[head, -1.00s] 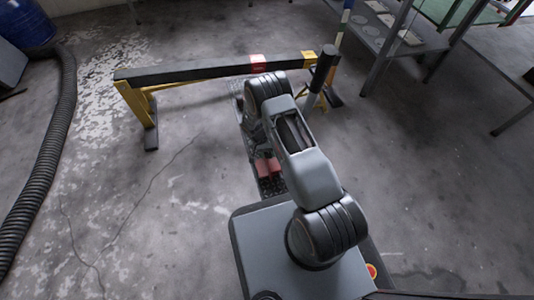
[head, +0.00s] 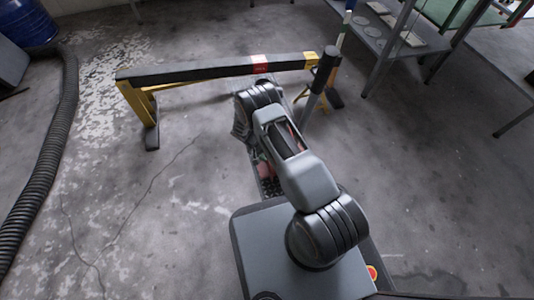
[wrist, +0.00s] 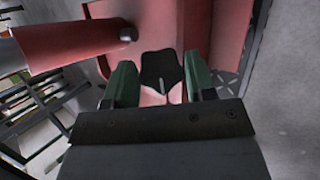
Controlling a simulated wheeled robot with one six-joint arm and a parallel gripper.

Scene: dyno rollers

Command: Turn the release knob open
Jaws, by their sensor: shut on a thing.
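The release knob (wrist: 162,72) is a black star-shaped knob on a red panel (wrist: 217,30) in the middle of the wrist view. My gripper (wrist: 160,80) has green fingers, one on each side of the knob, and is shut on it. A thin pale pin or slot shows just below the knob. In the head view my arm hides the knob and the gripper.
A long black beam (head: 200,71) on yellow legs crosses behind my arm. A black-handled post (head: 323,72) stands close to my arm's right. A metal shelf (head: 385,35) is at the upper right. A red cylinder (wrist: 75,40) lies left of the knob.

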